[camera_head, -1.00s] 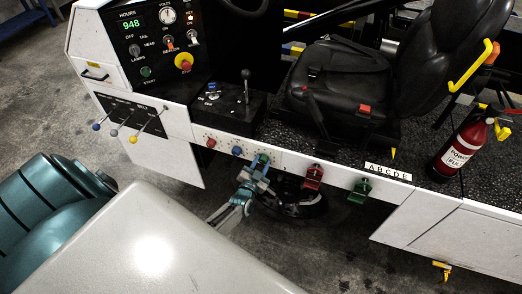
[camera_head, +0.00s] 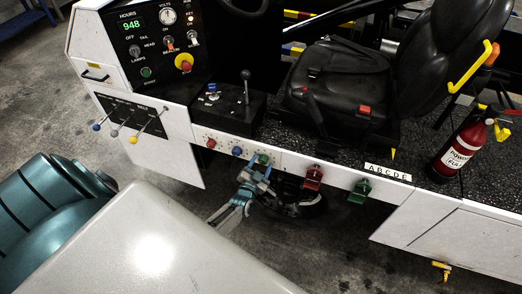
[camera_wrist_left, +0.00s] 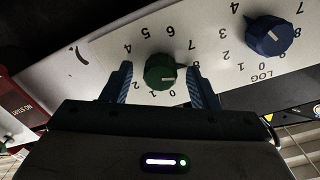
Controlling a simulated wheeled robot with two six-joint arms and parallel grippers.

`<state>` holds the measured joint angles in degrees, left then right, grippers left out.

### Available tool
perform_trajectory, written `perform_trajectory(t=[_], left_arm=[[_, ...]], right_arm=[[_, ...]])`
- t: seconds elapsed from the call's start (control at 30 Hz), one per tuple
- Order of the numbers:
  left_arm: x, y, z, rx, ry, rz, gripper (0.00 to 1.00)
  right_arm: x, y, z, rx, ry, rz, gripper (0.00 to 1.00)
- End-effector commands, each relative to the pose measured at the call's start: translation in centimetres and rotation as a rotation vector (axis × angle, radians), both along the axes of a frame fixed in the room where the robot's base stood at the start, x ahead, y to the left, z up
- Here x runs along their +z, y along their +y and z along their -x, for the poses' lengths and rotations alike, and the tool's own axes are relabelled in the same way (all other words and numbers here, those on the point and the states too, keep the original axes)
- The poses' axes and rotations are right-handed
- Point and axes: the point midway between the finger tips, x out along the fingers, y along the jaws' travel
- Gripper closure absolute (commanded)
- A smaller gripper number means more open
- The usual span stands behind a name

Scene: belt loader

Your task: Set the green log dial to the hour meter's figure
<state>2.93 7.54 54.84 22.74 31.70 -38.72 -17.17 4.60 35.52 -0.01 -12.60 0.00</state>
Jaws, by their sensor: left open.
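The hour meter (camera_head: 133,24) on the black panel reads 948 in green digits. The green dial (camera_head: 263,159) sits on the white sill, right of the blue dial (camera_head: 237,151) and the red dial (camera_head: 210,142). My left gripper (camera_head: 257,180) is just below and in front of the green dial. In the left wrist view its open fingers stand on either side of the green dial (camera_wrist_left: 166,72), with gaps showing. The dial's white mark points to the right there, toward the right finger, which hides the scale on that side. My right gripper is not in view.
A red switch (camera_head: 313,177) and a green switch (camera_head: 360,190) hang on the sill further right. A wheel is under the sill behind my gripper. A fire extinguisher (camera_head: 459,149) stands at right.

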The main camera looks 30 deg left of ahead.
Motion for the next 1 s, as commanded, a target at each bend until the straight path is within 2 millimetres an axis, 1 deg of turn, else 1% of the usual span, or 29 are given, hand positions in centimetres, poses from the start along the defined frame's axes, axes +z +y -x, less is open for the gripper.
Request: perform_trajectory(t=[0.17, 0.27, 0.5, 0.7, 0.83, 1.0], left_arm=[[0.0, -0.1, 0.5, 0.0, -0.001, 0.0, 0.46], [-0.1, -0.3, 1.6, -0.001, 0.0, 0.0, 0.46], [-0.1, -1.3, 6.0, -0.001, 0.002, 0.0, 0.46], [0.0, -2.0, 9.0, 0.0, 0.001, 0.0, 0.46], [0.1, -2.2, 10.1, -0.001, 0.0, 0.001, 0.46], [0.1, -2.3, 10.6, 0.0, 0.0, 0.001, 0.46]], right_arm=[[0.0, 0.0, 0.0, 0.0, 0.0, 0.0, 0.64], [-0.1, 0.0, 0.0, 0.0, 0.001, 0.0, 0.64], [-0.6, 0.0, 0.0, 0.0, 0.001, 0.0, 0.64], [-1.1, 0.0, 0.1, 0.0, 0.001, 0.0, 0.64], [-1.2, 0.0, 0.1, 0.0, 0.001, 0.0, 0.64], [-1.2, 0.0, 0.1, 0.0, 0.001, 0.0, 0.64]])
